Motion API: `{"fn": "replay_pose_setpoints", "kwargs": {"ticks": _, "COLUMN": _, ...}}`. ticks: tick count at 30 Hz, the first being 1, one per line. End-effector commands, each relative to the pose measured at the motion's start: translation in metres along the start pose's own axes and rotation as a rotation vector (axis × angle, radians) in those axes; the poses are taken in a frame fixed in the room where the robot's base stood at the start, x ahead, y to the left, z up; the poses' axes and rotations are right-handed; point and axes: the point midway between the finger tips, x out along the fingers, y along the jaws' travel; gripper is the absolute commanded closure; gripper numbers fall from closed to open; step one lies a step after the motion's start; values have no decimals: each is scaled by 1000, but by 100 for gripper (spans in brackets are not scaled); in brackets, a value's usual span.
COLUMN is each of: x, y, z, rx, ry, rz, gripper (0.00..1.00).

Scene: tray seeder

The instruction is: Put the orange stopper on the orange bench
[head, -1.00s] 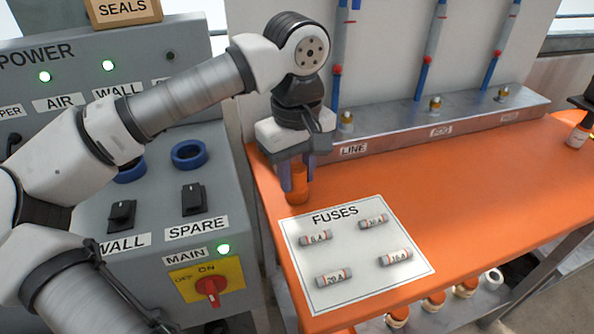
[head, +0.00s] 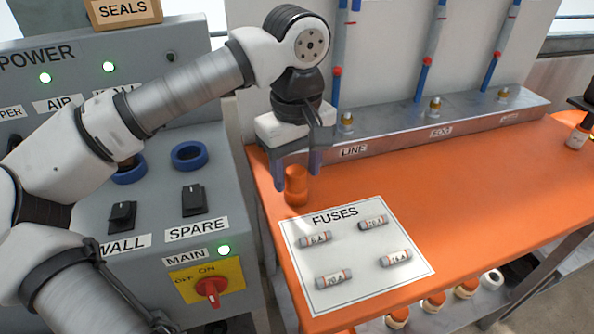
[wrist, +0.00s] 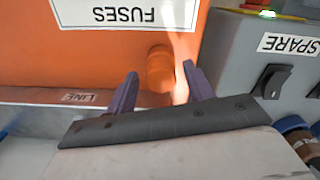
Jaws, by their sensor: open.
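The orange stopper (head: 296,187) stands upright on the orange bench (head: 449,187), near the bench's left edge and just behind the fuses mat. My gripper (head: 297,178) is open above and around the stopper's place, with one finger to each side and a gap between fingers and stopper. In the wrist view the stopper (wrist: 160,68) shows beyond and between the two spread purple fingertips of my gripper (wrist: 161,82). It is orange on orange, so its lower edge is hard to make out.
The white fuses mat (head: 310,270) with several fuses lies in front of the stopper. A grey metal rail (head: 395,140) with valves runs along the back. The grey control panel (head: 150,200) stands close on the left.

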Motion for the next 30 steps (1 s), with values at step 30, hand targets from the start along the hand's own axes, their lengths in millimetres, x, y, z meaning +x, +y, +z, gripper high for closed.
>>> {"fn": "replay_pose_setpoints", "kwargs": {"ticks": 30, "x": -110, "y": 0, "z": 0, "rx": 1, "ry": 1, "rz": -1, "gripper": 48}}
